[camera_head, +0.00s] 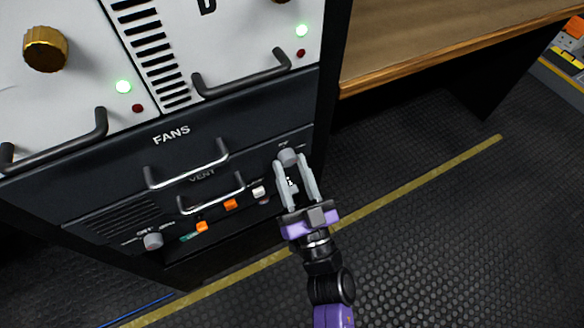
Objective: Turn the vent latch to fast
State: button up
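A second grey knob (152,241) with small blurred labels is at the lower left. I cannot read which setting either knob is on. My gripper (291,164) is at the right knob, fingers apart with the tips on either side of it. I cannot tell whether they touch it.
Metal handles (212,198) stick out from the panel left of my gripper. Small orange (231,204), white and green pieces lie along its lower edge. A wooden desk (430,45) is at the upper right. The dark floor with a yellow line (420,181) is open to the right.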

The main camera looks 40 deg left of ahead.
grip_shut()
